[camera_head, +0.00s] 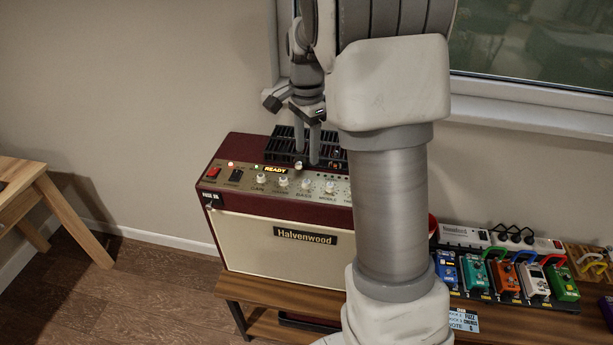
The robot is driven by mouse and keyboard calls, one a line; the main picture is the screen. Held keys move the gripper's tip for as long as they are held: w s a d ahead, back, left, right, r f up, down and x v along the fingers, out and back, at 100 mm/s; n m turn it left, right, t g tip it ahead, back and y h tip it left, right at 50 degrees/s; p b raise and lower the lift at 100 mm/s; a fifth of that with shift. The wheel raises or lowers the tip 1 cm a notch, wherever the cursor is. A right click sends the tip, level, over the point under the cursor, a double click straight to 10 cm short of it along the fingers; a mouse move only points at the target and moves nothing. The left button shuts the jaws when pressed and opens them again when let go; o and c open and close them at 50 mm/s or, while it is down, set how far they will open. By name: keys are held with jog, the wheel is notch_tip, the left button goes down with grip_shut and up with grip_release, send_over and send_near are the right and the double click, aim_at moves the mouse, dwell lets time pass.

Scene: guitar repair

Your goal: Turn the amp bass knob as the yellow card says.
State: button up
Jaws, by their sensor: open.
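The amp (290,240) is dark red with a cream front and the name Halvenwood, and stands on a wooden bench. Its sloped top panel has a row of pale knobs. The bass knob (306,184) appears to be the third from the left; its label is small and its pointer is too small to read. My gripper (307,160) points down over the back of the panel, fingers apart and empty. Its fingertips appear just above and behind the bass knob in the picture; contact cannot be told. I see no yellow card in this view.
My arm hides the amp's right end. Coloured pedals (507,277), a power strip (492,239) and a pale card (464,321) are at right. A wooden table (20,185) stands at far left.

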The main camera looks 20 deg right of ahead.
aim_at(307, 181)
notch_tip(307, 181, down, 9)
dwell(0.3)
grip_shut()
dwell(0.3)
